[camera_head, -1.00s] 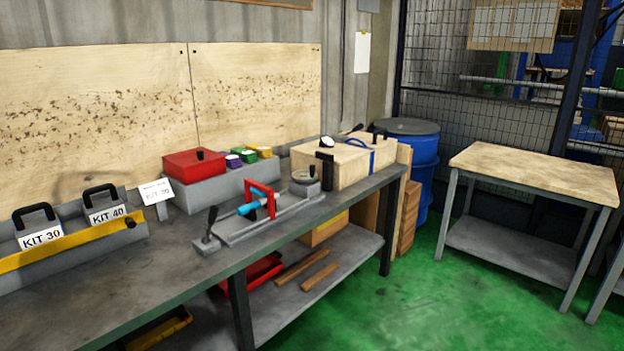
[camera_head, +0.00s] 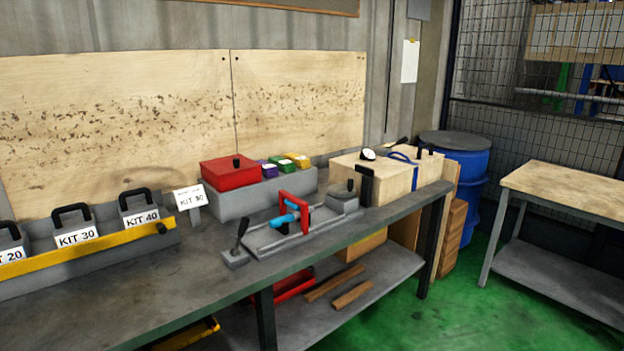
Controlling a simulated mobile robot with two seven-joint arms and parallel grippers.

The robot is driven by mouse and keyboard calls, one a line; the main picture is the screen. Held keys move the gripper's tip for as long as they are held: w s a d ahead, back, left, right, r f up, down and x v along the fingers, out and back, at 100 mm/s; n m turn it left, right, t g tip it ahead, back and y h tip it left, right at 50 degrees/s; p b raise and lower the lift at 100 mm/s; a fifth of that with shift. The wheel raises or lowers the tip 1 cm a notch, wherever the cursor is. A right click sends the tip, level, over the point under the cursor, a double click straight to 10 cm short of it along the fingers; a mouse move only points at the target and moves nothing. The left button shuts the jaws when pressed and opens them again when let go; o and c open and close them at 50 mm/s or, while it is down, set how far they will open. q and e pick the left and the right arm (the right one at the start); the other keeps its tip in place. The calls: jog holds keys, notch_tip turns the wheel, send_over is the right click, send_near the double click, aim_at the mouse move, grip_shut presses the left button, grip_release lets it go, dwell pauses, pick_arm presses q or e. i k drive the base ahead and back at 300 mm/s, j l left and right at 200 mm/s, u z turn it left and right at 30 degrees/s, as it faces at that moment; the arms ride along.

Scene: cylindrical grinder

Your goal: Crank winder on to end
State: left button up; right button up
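A grey fixture (camera_head: 270,238) lies on the bench. It carries a red bracket (camera_head: 294,213) with a blue cylindrical part (camera_head: 287,218). At its right end is a round grey piece with a small black knob (camera_head: 344,196), which looks like a winder with a crank. A small base with an upright black-knobbed lever (camera_head: 239,244) stands by its left end. Neither of my grippers is in view.
Kit boxes (camera_head: 76,233) stand behind a yellow rail at left. A red box (camera_head: 230,173) and small coloured boxes sit on a grey block behind the fixture. Wooden blocks (camera_head: 372,178) are at right. The bench's front (camera_head: 150,290) is bare. A second table (camera_head: 570,190) stands across green floor.

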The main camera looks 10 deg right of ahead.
aim_at(337, 190)
jog(key=i+l+u, duration=0.25)
jog(key=l, duration=0.4)
jog(key=i+l+u, duration=0.15)
jog(key=i+l, duration=0.3)
jog(key=l, duration=0.2)
jog(key=i+l, duration=0.15)
jog(key=l, duration=0.2)
jog(key=i+l+u, duration=0.1)
jog(key=l, duration=0.25)
jog(key=i+l, duration=0.2)
jog(key=l, duration=0.15)
jog(key=i+l, duration=0.1)
jog(key=l, duration=0.25)
jog(key=i+l+u, duration=0.1)
jog(key=l, duration=0.25)
